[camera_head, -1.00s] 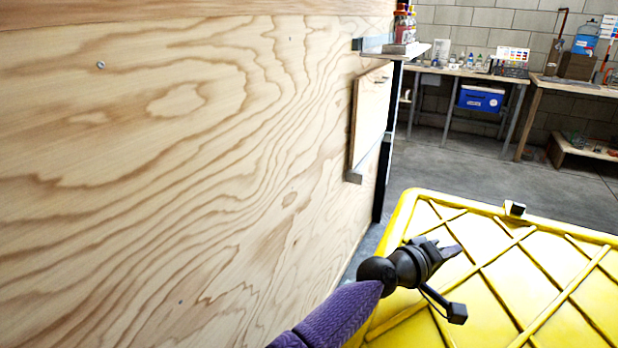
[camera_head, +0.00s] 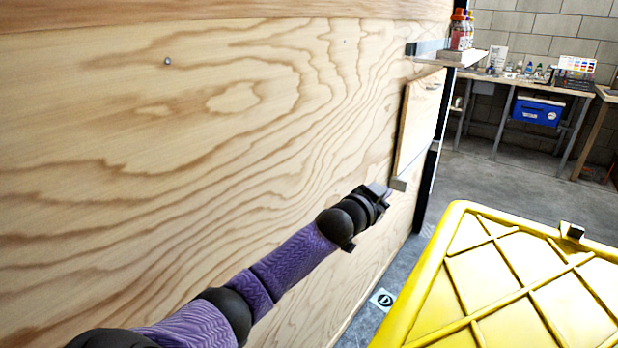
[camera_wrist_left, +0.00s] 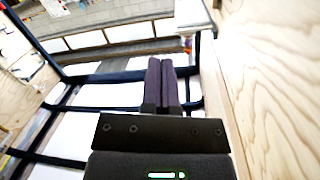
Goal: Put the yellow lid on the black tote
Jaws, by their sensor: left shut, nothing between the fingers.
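The yellow lid (camera_head: 520,290) lies flat at the lower right of the head view, with raised diagonal ribs and a rounded rim. A small dark block (camera_head: 571,231) shows at its far edge. The black tote does not show in these frames. My left gripper (camera_head: 386,190) is left of the lid, apart from it, in front of the plywood wall. In the left wrist view its two fingers (camera_wrist_left: 161,82) are together and empty. My right gripper is not in view.
A plywood wall (camera_head: 200,180) fills the left side. A small shelf with bottles (camera_head: 461,35) and a hinged wooden panel (camera_head: 419,122) stand at its far end. A workbench with a blue box (camera_head: 537,111) is at the back. Grey floor lies between.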

